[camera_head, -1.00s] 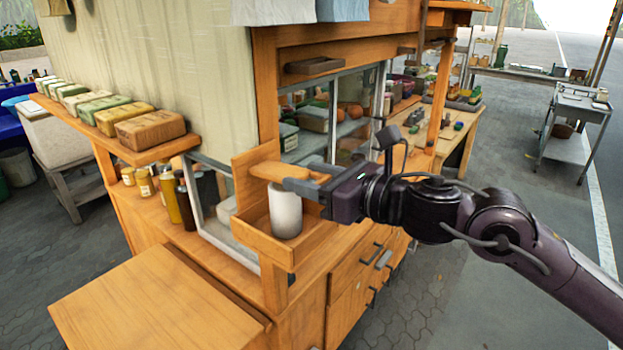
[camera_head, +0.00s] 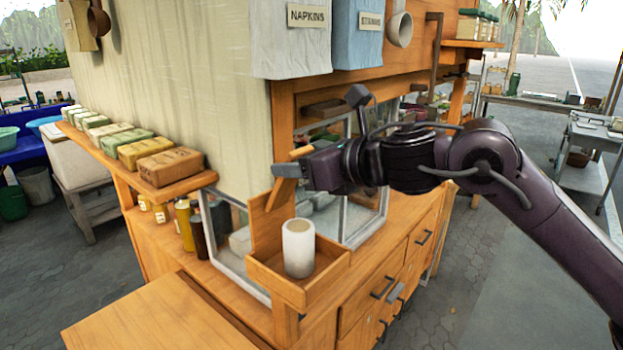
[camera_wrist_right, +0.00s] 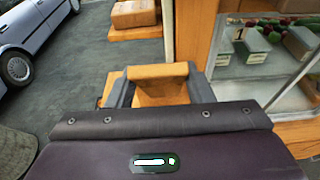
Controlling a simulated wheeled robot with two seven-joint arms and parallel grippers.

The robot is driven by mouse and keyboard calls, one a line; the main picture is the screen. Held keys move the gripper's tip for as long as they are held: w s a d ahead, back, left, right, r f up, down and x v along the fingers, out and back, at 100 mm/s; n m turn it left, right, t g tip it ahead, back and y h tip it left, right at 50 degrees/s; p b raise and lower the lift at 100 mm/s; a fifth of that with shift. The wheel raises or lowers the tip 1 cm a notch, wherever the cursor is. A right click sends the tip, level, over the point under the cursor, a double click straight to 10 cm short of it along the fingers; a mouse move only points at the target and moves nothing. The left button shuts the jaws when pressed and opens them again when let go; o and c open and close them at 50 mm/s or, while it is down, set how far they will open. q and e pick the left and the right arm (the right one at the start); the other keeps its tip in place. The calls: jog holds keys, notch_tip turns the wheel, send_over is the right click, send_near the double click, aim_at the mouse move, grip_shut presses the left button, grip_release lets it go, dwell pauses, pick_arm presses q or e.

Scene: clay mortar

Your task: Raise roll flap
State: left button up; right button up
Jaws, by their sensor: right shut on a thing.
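The roll flap (camera_head: 280,192) is a small orange wooden board, tilted steeply up above an open wooden roll box (camera_head: 324,270). A white roll (camera_head: 298,248) stands upright in the box, uncovered. My right gripper (camera_head: 286,172) is shut on the flap's raised edge, above the roll. In the right wrist view, the flap (camera_wrist_right: 158,72) sits between the two grey fingers of my right gripper (camera_wrist_right: 160,88). The gripper partly hides the flap in the head view. My left gripper is not in view.
The box is fixed at the corner of a wooden stall, beside glass panes (camera_head: 372,215). A shelf with wrapped blocks (camera_head: 170,167) is to the left. A cloth holder labelled napkins (camera_head: 290,40) hangs above. A wooden counter (camera_head: 165,318) lies in front.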

jog(key=shift+g+h, duration=0.4)
jog(key=shift+h, duration=0.2)
jog(key=w+a+r+p, duration=0.1)
jog(key=a+r+p, duration=0.1)
jog(key=r+p, duration=0.1)
jog(key=shift+w+a+p, duration=0.2)
jog(key=shift+w+p, duration=0.1)
jog(key=shift+w, duration=0.1)
jog(key=shift+w+a+g+h+p, duration=0.35)
jog(key=shift+a+h+p, duration=0.15)
jog(key=shift+p, duration=0.5)
jog(key=shift+w+a+f, duration=0.1)
jog(key=shift+w+f, duration=0.05)
jog(key=shift+f, duration=0.15)
jog(key=o, duration=1.1)
jog(key=shift+c, duration=0.2)
jog(key=o, duration=0.3)
jog(key=shift+f, duration=0.2)
